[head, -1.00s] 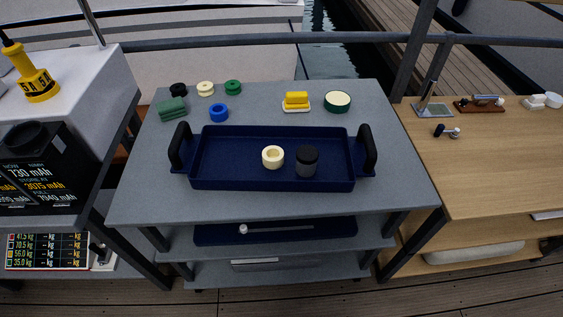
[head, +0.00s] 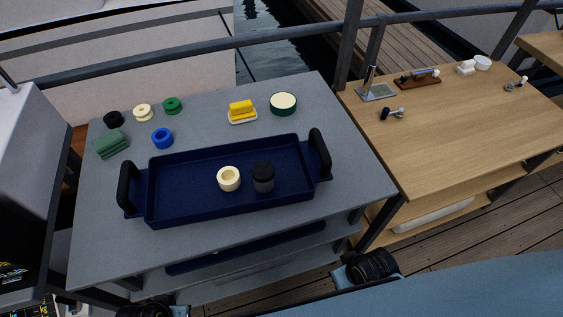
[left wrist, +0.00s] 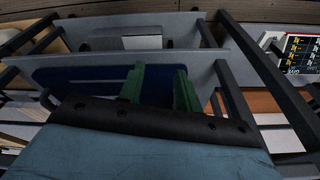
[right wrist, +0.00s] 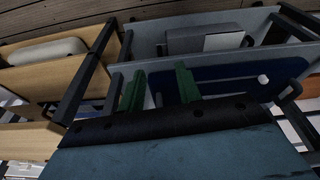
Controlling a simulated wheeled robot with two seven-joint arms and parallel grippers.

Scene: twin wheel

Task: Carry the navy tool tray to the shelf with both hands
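The navy tool tray (head: 190,203) rests flat on the grey table, with a black upright handle at each end. A cream ring (head: 229,178) and a dark grey jar with a black lid (head: 263,178) stand inside it. In the head view my arms show only at the bottom edge, below the tray and apart from it. In the left wrist view my left gripper (left wrist: 160,85) has its green fingers apart with nothing between them. In the right wrist view my right gripper (right wrist: 160,88) also has its fingers apart and empty.
Behind the tray lie a green block (head: 111,145), a blue ring (head: 162,138), a yellow block on a dish (head: 242,112) and a round green tin (head: 283,103). The grey table (head: 330,210) has lower shelves. A wooden table (head: 440,130) stands at right, holding small items.

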